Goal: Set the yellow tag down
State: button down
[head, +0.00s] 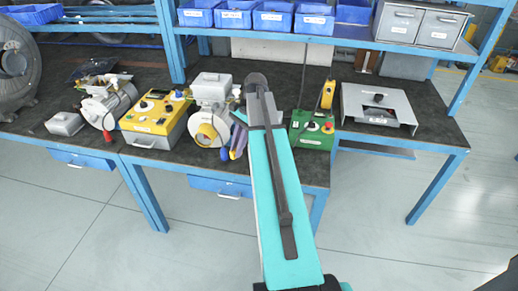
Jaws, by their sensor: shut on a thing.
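I cannot make out the yellow tag for certain. A small upright yellow piece with dark marks (327,94) shows just behind the green control box (312,130), right of my arm. I cannot tell whether it is the tag. My turquoise and dark arm reaches from the bottom of the head view up over the bench front. Its far end covers part of the bench between the grey blower and the green box. My gripper and anything in it are hidden behind the arm.
On the dark bench top (290,78) stand a yellow control box (155,118), a grey blower (211,110) and a grey metal housing (378,106). Blue and yellow handles (237,140) lie by the blower. A shelf with blue bins (272,18) hangs above. Bare top shows at the right end.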

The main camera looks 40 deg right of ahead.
jog(key=w+a+r+n+g, duration=0.1)
jog(key=w+a+r+n, duration=0.1)
jog(key=a, duration=0.7)
jog(key=w+a+r+n+g+p, duration=0.1)
jog(key=w+a+r+n, duration=0.2)
jog(key=a, duration=0.7)
jog(key=w+a+r+n+p, duration=0.1)
jog(key=w+a+r+n, duration=0.1)
jog(key=a, duration=0.8)
jog(key=w+n, duration=0.1)
jog(key=w, duration=0.1)
jog(key=shift+w+a+r+g+h, duration=0.25)
jog(key=shift+w+r+g+h, duration=0.1)
jog(key=shift+g+h, duration=0.05)
